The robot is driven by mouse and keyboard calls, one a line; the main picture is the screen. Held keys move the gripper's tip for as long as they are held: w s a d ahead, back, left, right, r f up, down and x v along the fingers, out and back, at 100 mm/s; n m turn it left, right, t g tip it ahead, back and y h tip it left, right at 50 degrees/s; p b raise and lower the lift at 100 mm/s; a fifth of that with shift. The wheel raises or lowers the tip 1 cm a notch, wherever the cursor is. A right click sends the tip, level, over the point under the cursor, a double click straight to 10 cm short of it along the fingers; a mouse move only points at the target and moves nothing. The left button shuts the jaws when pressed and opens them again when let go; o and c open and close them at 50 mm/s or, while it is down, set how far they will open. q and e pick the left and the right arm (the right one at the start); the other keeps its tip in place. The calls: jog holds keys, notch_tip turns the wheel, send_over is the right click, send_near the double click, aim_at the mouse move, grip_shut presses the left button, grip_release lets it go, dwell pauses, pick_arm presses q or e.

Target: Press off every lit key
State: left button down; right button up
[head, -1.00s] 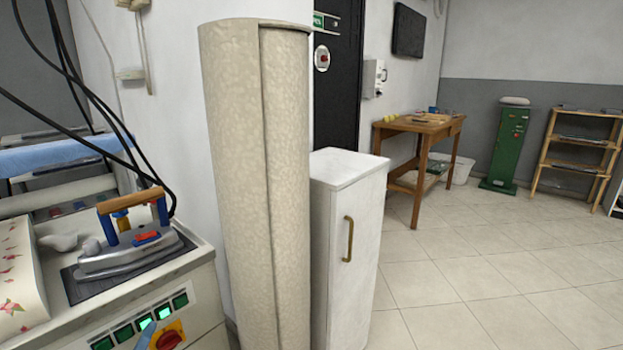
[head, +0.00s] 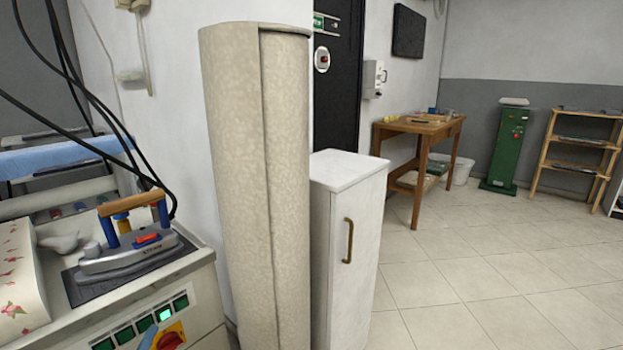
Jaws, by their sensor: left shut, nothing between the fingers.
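A row of green keys sits on the front panel (head: 205,312) of the ironing station at lower left. The fourth key from the left (head: 165,313) glows bright green. The first (head: 103,344), second (head: 124,335), third (head: 145,323) and last key (head: 181,302) look dark green. The tip of my left gripper (head: 147,337) shows at the bottom edge, shut and empty, just below the third key. Whether it touches the panel I cannot tell. The rest of it is out of frame. My right gripper is not in view.
A red and yellow rotary switch (head: 170,338) sits close right of the fingertip. An iron (head: 128,252) rests on a dark pad above the keys. A tall beige roll (head: 235,190) and white cabinet (head: 350,190) stand to the right.

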pick_arm(q)
jog(key=s+d+p, duration=0.3)
jog(key=s+d, duration=0.1)
jog(key=d, duration=0.1)
jog(key=s+d+f+n+g, duration=0.2)
jog(key=s+f+n+g, duration=0.3)
jog(key=f, duration=0.5)
jog(key=s+d+f+n+g+h, duration=0.1)
jog(key=s+d+f+n+g, duration=0.15)
jog(key=s+f+n, duration=0.55)
jog(key=s+d+f+n+g, duration=0.15)
jog(key=s+f+g, duration=0.25)
jog(key=f, duration=0.8)
jog(key=s+d+f+n+g+p, duration=0.1)
jog(key=s+f+n+g, duration=0.25)
jog(key=s, duration=0.65)
jog(key=s+d+f+n+g+p, duration=0.1)
jog(key=s+d+f+n+g, duration=0.3)
jog(key=s, duration=0.6)
notch_tip(320, 180, up, 14)
jog(key=a+n+t+p, duration=0.1)
jog(key=a+p, duration=0.1)
jog(key=p, duration=0.9)
jog(key=shift+w+a+p, duration=0.3)
jog(key=shift+w, duration=0.1)
